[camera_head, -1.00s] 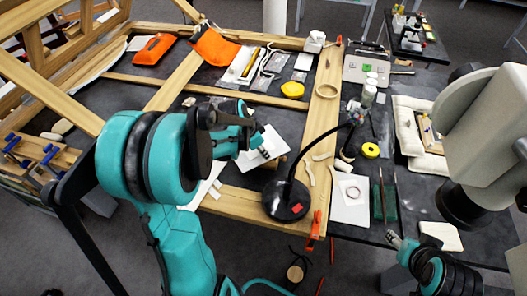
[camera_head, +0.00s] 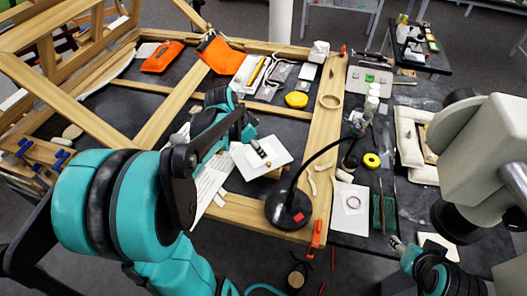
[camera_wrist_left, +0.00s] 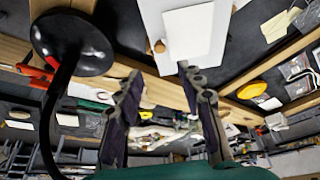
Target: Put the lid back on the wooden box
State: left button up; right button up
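My left gripper (camera_head: 260,150) is above a white sheet (camera_head: 284,158) on the left part of the work table. In the left wrist view its fingers (camera_wrist_left: 158,76) are spread, with nothing between them. A small tan wooden piece (camera_wrist_left: 160,46) lies on the white sheet (camera_wrist_left: 152,12) beyond the fingertips. A tan wooden item (camera_head: 430,153), perhaps the box, sits on the pale padded holder (camera_head: 407,137) at right, partly hidden by my right arm. I cannot pick out the lid. My right gripper (camera_head: 397,243) is low at right, its opening unclear.
A black lamp (camera_head: 288,207) with a curved neck stands just right of the left gripper. A large wooden frame (camera_head: 325,125) spans the table. Yellow tape (camera_head: 371,160), a white sheet with a ring (camera_head: 349,215) and a green item (camera_head: 382,212) lie right of the lamp.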

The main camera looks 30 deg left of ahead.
pick_arm(q)
jog(key=s+d+r+n+t+y, duration=0.1)
jog(key=s+d+r+n, duration=0.1)
jog(key=s+d, duration=0.4)
jog(key=s+d+r+n+t+y, duration=0.1)
jog(key=s+d+r+n+t, duration=0.1)
jog(key=s+d+n, duration=0.2)
jog(key=s+d, duration=0.2)
jog(key=shift+d+r, duration=0.25)
jog(key=shift+d, duration=0.15)
pick_arm(e)
jog(key=shift+r, duration=0.3)
pick_arm(q)
jog(key=shift+s, duration=0.1)
